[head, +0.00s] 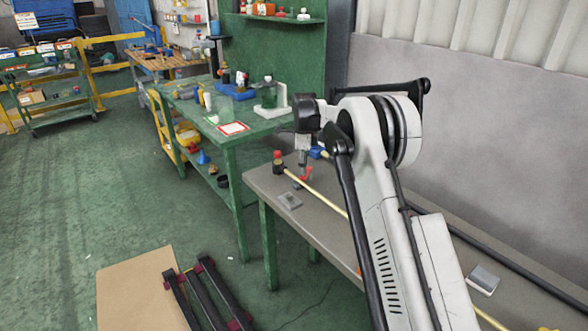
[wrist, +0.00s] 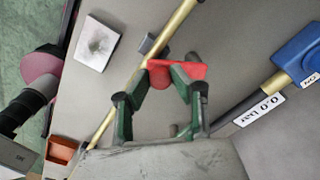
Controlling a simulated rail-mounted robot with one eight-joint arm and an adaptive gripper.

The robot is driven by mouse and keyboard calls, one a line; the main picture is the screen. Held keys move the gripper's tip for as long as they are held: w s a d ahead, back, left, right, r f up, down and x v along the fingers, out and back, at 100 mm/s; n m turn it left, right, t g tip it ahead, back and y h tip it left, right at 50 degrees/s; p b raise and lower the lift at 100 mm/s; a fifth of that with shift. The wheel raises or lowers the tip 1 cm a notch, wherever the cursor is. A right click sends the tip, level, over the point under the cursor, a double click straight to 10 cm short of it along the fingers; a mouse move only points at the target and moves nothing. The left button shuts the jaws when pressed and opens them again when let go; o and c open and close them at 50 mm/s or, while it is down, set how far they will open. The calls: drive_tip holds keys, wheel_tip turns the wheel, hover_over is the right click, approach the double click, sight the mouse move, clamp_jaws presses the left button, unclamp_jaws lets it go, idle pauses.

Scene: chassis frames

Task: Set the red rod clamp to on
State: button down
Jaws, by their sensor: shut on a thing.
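The red rod clamp (wrist: 186,70) sits beside a brass rod (wrist: 176,28) that runs diagonally across the grey bench in the wrist view. In the head view the red clamp (head: 306,174) is a small red shape beneath the end of my arm. My gripper (wrist: 174,78) has its green fingers shut on the red part, one fingertip on each side. In the head view my gripper (head: 303,160) points down over the bench. A small grey block (wrist: 149,44) lies against the rod by the clamp. The fingers partly hide the clamp.
A pale square plate (wrist: 96,43) lies left of the rod. A red-capped dark bottle (head: 278,161) stands near the bench's left end.

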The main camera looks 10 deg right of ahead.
idle(0.3)
drive_tip(key=c, duration=1.5)
unclamp_jaws()
wheel_tip(320, 180, up, 12)
drive_tip(key=shift+r, duration=0.1)
